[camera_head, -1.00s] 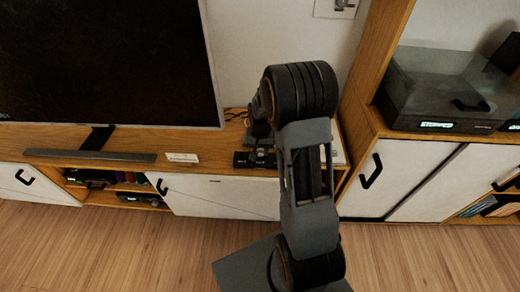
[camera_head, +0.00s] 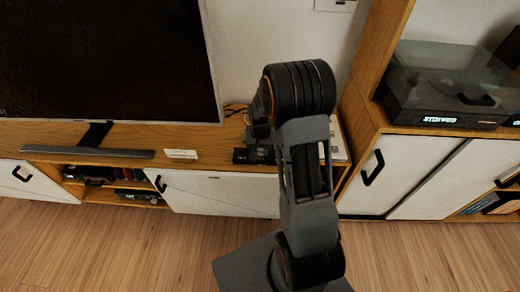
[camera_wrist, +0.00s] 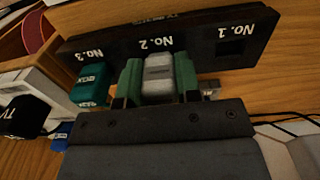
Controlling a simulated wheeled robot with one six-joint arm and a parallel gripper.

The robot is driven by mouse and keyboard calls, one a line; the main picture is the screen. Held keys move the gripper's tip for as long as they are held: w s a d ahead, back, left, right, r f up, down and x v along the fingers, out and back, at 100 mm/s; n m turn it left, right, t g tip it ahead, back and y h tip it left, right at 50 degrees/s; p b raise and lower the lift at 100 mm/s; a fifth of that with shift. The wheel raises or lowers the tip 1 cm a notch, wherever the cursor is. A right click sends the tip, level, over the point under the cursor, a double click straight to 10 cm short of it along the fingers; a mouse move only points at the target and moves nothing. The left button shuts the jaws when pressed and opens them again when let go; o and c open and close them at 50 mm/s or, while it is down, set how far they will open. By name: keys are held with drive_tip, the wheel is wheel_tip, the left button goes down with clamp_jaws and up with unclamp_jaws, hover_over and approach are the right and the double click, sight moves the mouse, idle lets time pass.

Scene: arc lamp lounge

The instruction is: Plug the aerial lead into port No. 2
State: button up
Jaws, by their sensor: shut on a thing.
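The black port panel (camera_wrist: 200,47) crosses the top of the wrist view, with labels No. 1, No. 2 and No. 3 appearing upside down. My gripper (camera_wrist: 158,73) is shut on a pale grey plug (camera_wrist: 158,80), taken to be the aerial lead's end, between its green fingers. The plug is right at the panel under the No. 2 label. Port No. 2's opening is hidden, and I cannot tell how far in the plug is. A teal plug (camera_wrist: 90,84) is at No. 3. The No. 1 opening (camera_wrist: 231,47) is empty. In the head view my wrist hides much of the panel (camera_head: 252,156).
A black block marked TV (camera_wrist: 27,117) and a blue piece (camera_wrist: 62,136) lie at left in the wrist view. Black cables (camera_wrist: 290,118) run at right. In the head view, the television (camera_head: 105,60) stands left and a turntable (camera_head: 450,90) right.

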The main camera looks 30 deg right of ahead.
drive_tip(key=shift+f, duration=0.2)
drive_tip(key=o, duration=1)
drive_tip(key=shift+o, duration=0.2)
drive_tip(key=shift+r, duration=0.1)
wheel_tip(320, 180, up, 14)
drive_tip(key=p, duration=0.3)
